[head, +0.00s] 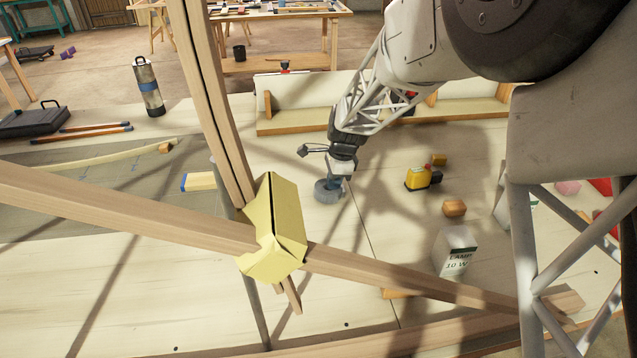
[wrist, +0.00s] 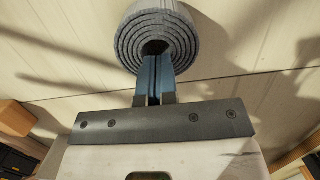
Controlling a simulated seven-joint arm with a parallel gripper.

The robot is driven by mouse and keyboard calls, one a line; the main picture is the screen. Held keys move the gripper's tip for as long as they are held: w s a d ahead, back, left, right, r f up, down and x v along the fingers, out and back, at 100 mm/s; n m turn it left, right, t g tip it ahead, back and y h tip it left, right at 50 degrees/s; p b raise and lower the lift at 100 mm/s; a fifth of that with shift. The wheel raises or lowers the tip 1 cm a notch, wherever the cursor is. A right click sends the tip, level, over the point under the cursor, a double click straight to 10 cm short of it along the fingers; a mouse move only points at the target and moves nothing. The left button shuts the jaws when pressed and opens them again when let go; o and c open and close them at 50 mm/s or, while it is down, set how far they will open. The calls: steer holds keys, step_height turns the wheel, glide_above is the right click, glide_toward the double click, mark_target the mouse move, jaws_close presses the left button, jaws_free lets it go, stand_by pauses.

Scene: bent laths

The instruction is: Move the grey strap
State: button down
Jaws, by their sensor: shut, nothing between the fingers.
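The grey strap (head: 324,193) is wound into a coil on the pale bench top, near the middle of the head view. In the wrist view the strap (wrist: 182,32) shows its spiral end and dark centre hole at the top. My gripper (head: 341,178) is right at the coil. In the wrist view the blue fingers of my gripper (wrist: 154,62) are closed together with nothing between them. Their tips overlap the lower part of the coil in the picture, by the centre hole. I cannot tell whether they touch it.
Crossed wooden laths with a yellow box-like piece (head: 275,228) cut across the head view's foreground. A bottle (head: 148,88) stands back left. Bench around the coil is fairly clear.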

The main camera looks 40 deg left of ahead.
mark_target(380, 193)
steer(key=w+d, duration=0.3)
steer(key=w+d+f, duration=0.1)
steer(key=w+d, duration=0.2)
steer(key=d, duration=0.1)
steer(key=w+d, duration=0.3)
steer(key=shift+w+d+f, duration=0.25)
steer(key=shift+d+f, duration=0.15)
steer(key=shift+a+r, duration=0.2)
steer(key=shift+r, duration=0.75)
steer(key=shift+w+r, duration=0.1)
steer(key=shift+r, duration=0.15)
steer(key=shift+r, duration=0.2)
step_height(380, 193, up, 7)
steer(key=shift+w+d, duration=0.45)
steer(key=shift+f, duration=0.1)
